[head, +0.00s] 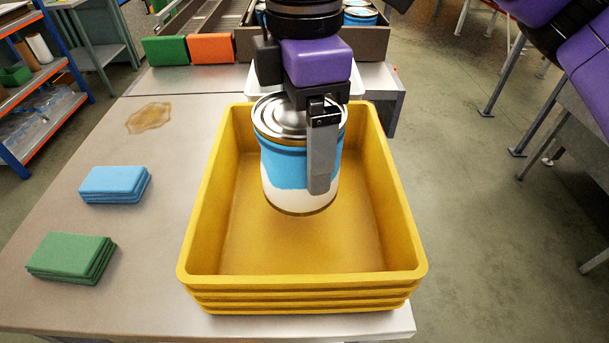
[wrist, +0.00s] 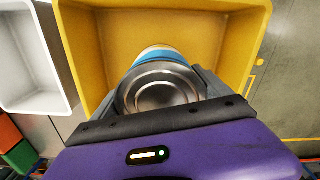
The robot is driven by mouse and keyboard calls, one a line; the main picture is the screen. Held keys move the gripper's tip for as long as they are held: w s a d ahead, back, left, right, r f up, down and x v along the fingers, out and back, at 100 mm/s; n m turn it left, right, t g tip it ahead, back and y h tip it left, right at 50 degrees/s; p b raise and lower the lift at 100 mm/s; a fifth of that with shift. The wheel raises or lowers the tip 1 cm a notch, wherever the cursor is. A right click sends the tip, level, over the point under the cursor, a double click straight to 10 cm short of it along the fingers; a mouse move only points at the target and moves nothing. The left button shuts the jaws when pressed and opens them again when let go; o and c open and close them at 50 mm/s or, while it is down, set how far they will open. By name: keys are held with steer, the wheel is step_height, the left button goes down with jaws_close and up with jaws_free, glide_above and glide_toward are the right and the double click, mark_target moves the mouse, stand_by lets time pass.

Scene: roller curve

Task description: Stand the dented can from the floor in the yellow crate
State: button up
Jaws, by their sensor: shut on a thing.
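The can (head: 285,165) is blue and white with a silver lid, and it is upright in my gripper (head: 322,150). One finger shows on the can's right side in the head view; the other is hidden. The can hangs inside the outline of the yellow crate (head: 203,225); whether its base touches the crate floor I cannot tell. The crate stands on the table and looks otherwise empty. In the wrist view the can's lid (wrist: 158,88) sits between both fingers, with the crate (wrist: 85,50) around it. No dent shows clearly.
Blue cloths (head: 115,184) and green cloths (head: 72,257) lie on the table (head: 150,300) left of the crate, near a brown stain (head: 149,118). A white tray (wrist: 32,55) is beside the crate. Green (head: 166,50) and orange (head: 212,48) blocks stand behind, near a conveyor.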

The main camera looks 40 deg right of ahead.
steer(key=shift+f, duration=3.15)
steer(key=shift+f, duration=0.1)
steer(key=o, duration=1.4)
steer(key=shift+o, duration=0.2)
step_height(320, 180, up, 12)
steer(key=shift+r, duration=0.1)
steer(key=shift+s, duration=0.1)
